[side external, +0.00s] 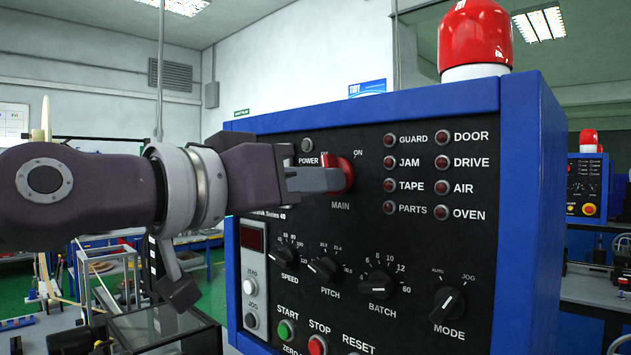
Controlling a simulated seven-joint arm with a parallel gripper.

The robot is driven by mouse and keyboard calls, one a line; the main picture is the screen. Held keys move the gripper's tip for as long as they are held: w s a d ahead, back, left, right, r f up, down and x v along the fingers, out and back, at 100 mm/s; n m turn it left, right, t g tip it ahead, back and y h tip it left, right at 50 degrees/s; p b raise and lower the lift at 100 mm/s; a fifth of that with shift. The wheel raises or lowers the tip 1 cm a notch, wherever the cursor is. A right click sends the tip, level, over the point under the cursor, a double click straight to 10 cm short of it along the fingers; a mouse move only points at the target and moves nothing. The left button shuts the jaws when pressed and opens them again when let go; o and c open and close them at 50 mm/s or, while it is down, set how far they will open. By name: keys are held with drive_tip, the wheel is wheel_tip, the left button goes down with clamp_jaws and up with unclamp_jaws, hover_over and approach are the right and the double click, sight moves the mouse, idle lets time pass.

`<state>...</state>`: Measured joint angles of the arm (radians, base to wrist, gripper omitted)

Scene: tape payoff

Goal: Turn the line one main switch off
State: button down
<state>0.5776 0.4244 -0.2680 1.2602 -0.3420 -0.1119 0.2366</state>
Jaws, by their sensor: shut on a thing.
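The red main switch (347,170) is on the upper part of a black control panel (480,255) with a blue frame, above the label MAIN. The ON label (358,153) shows at its upper right. My gripper (335,181) comes in from the left and is shut on the red switch. A grey finger covers the switch's left and lower part. My gripper also hides part of the lettering beside it, and I cannot tell which way the switch handle points. No line number shows on this panel.
A red beacon (475,35) stands on the cabinet. Indicator lamps sit right of the switch. Below are the speed (290,256), pitch, batch and mode (447,304) knobs, and start (286,331) and stop (318,344) buttons. Another panel (588,185) stands behind at right.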

drive_tip(key=n, duration=0.6)
drive_tip(key=shift+s+d, duration=0.1)
drive_tip(key=shift+d, duration=0.05)
drive_tip(key=shift+n, duration=0.4)
drive_tip(key=c, duration=1.5)
unclamp_jaws()
drive_tip(key=shift+r, duration=0.1)
drive_tip(key=v, duration=0.7)
drive_tip(key=shift+s, duration=0.1)
